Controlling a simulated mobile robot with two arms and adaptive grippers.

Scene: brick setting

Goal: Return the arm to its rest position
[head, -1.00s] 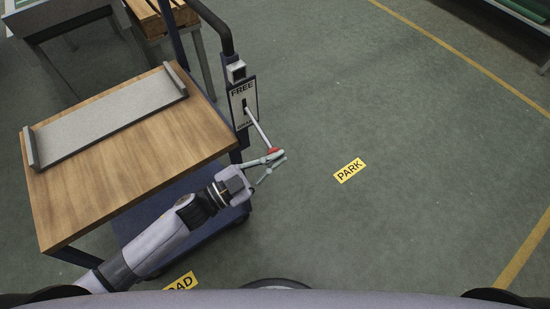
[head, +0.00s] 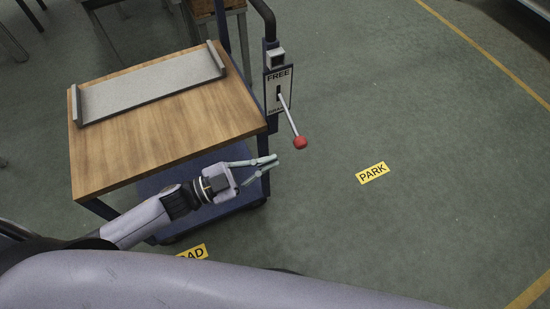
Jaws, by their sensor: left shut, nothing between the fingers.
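My left gripper (head: 265,168) is at the cart's right side, below and left of a lever. It is shut and empty, with its fingers apart from the lever. The lever (head: 289,118) has a grey rod and a red knob (head: 300,142). It comes out of a plate (head: 279,88) marked FREE at the top; the lower word is partly hidden by the rod. The lever points down and to the right. My right gripper is not in view.
The cart (head: 160,155) has a wooden top carrying a grey tray (head: 150,86) and a blue lower shelf. A yellow PARK label (head: 372,173) lies on the green floor. Another yellow label (head: 193,252) is partly hidden near my left arm. Floor to the right is clear.

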